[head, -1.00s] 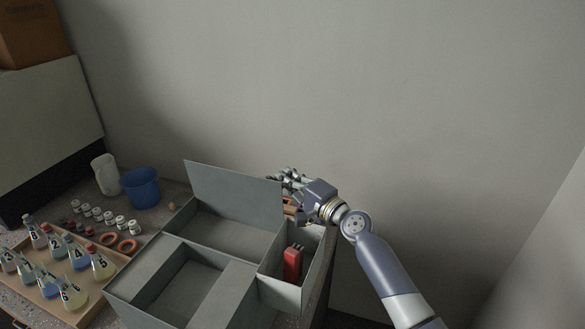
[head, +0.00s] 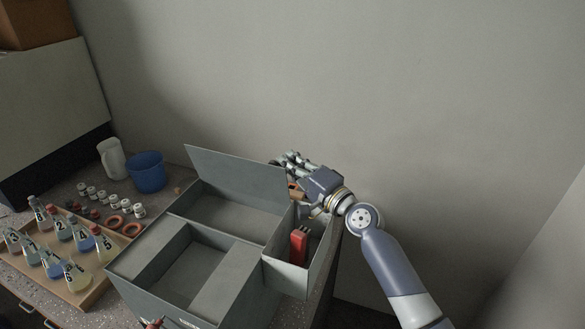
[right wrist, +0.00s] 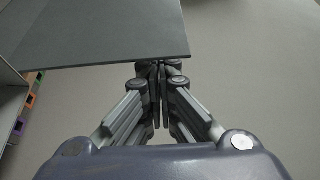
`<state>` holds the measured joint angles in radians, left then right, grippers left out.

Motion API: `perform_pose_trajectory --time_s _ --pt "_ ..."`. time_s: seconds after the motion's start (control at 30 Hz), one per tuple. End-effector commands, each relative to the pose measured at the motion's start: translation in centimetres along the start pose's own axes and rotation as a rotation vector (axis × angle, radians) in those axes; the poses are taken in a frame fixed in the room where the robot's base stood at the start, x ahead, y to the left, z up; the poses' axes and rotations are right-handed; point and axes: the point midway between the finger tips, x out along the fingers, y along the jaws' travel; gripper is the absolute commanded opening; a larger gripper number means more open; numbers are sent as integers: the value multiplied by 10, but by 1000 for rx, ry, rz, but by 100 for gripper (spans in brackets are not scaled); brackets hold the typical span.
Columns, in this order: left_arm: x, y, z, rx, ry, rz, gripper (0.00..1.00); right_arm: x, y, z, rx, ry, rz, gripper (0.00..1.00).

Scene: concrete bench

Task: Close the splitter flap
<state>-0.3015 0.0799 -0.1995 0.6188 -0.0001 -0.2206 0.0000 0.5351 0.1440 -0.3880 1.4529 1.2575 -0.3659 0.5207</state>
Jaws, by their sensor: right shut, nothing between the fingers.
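The splitter is a grey box (head: 190,300) with several compartments on the bench. Its flap (head: 236,182) is a flat grey panel standing up, tilted open, at the back edge of the far compartment. My right gripper (head: 286,160) is shut and empty beside the flap's right upper corner, partly behind it. In the right wrist view the shut fingertips (right wrist: 160,68) are close to the edge of the flap (right wrist: 95,30); I cannot tell whether they touch.
A side compartment at the right holds a red object (head: 298,246). At the left stand a blue cup (head: 147,173), a white jug (head: 112,158), several small jars and a wooden tray (head: 88,296) with numbered flasks. The wall is behind; free air lies above the box.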

Motion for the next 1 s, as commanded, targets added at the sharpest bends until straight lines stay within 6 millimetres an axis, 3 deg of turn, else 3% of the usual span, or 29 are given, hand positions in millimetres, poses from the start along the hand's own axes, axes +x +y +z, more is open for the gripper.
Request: perform_pose_trajectory --time_s 0.03,0.4,0.6,1.0 --pt "19 0 1 0 0 0 51 -4 9 6 -29 -1 -17 0" --pt "89 1 6 1 2 0 51 -20 3 37 -272 -2 -144 0" --pt "102 2 7 1 3 0 51 -26 -2 50 -356 -1 -189 0" --pt "102 2 6 1 4 0 51 -32 -3 61 -350 -1 -186 0"
